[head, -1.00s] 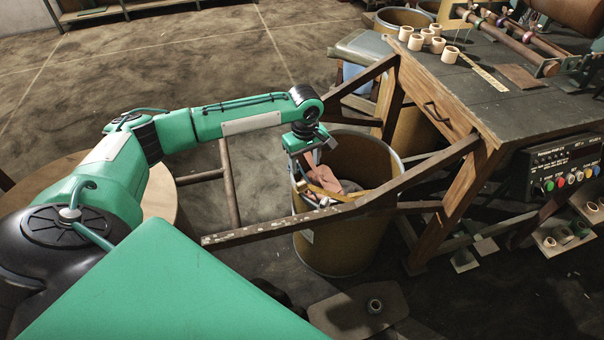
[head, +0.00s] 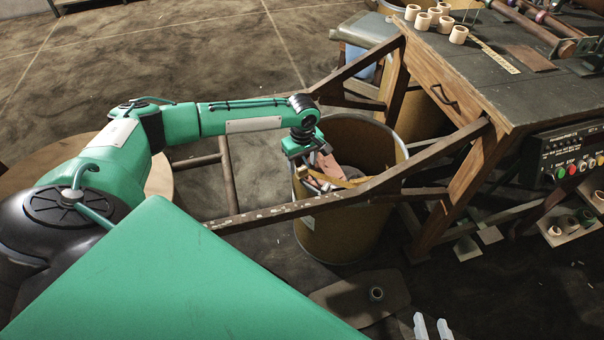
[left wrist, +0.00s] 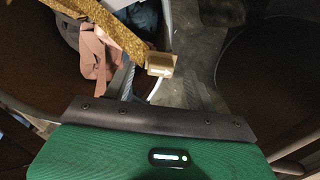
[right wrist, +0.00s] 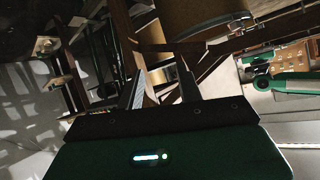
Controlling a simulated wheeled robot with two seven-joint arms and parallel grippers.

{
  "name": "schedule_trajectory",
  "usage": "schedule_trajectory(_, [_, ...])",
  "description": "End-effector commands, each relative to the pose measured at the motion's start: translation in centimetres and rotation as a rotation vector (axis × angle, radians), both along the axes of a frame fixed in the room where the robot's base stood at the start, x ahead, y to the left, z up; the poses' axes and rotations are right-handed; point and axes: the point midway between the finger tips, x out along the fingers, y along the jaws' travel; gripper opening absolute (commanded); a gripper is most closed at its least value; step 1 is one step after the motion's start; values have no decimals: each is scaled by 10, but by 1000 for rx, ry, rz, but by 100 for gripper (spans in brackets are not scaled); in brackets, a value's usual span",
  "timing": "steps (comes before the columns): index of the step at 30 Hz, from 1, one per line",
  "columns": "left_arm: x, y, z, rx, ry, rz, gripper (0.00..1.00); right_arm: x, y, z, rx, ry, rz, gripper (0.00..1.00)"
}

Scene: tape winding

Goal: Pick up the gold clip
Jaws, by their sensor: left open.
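A small gold block-like piece (left wrist: 161,64), which looks like the gold clip, shows between the fingers of my left gripper (left wrist: 158,80) in the left wrist view. A pale strip hangs below it. The fingers are apart, and I see no contact with the piece. A glittery gold band (left wrist: 118,28) runs beside it. In the head view my left gripper (head: 316,160) hangs at the brown drum's (head: 345,225) mouth; the clip cannot be made out there. My right gripper (head: 432,327) shows as two separated pale fingertips at the bottom edge, empty.
Pink cloth (left wrist: 95,52) and dark scraps lie in the drum. A wooden rail (head: 350,192) crosses in front of the drum. A workbench (head: 500,90) with several rolls stands at the right. A flat board with a small ring (head: 376,293) lies on the floor.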

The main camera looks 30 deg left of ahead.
Motion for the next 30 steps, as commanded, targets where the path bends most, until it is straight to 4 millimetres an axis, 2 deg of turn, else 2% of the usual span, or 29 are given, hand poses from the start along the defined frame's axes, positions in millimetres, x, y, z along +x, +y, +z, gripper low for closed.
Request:
schedule_trajectory(1, [-1, -1, -9, 2, 1, -1, 56, 0, 4, -3, 15, -22, 2, 36])
schedule_trajectory(9, [-2, -2, -36, 0, 1, 0, 56, 2, 20, 3, 90, -136, 6, 36])
schedule_trajectory(19, [-2, -2, -40, 0, 1, 0, 56, 2, 22, 5, 104, -157, 7, 36])
schedule_trajectory(20, [-2, -2, -40, 0, 1, 0, 54, 2, 22, 5, 104, -157, 7, 36])
schedule_trajectory(25, [-2, -2, -40, 0, 1, 0, 21, 2, 22, 5, 104, -157, 7, 36])
schedule_trajectory(26, [-2, -2, -40, 0, 1, 0, 18, 2, 22, 5, 104, -157, 7, 36])
schedule_trajectory(30, [-2, -2, -40, 0, 1, 0, 18, 2, 22, 6, 104, -157, 7, 36])
